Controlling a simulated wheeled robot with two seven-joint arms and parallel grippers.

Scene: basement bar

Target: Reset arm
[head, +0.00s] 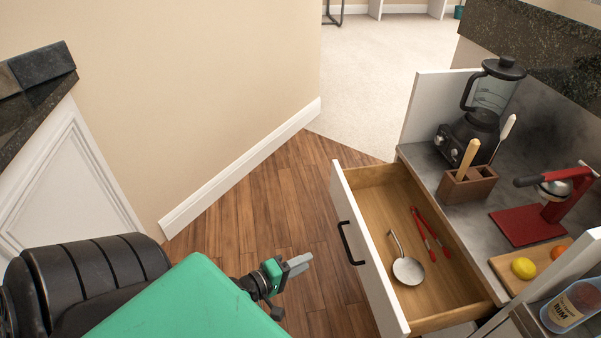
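My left gripper (299,264) shows low in the middle of the head view, at the end of my green and black arm. Its pale fingers point right, toward the open drawer, and look close together with nothing visible between them. It is left of the drawer's black handle (350,243) and apart from it. The wooden drawer (440,297) is pulled out and holds a metal ladle (405,262) and red tongs (431,232). My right gripper is not in view.
On the grey counter (432,172) stand a blender (480,115), a wooden utensil holder (468,186) and a red press (545,205). A rum bottle (573,306) is at lower right. Wooden floor (290,200) is clear between wall and drawer.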

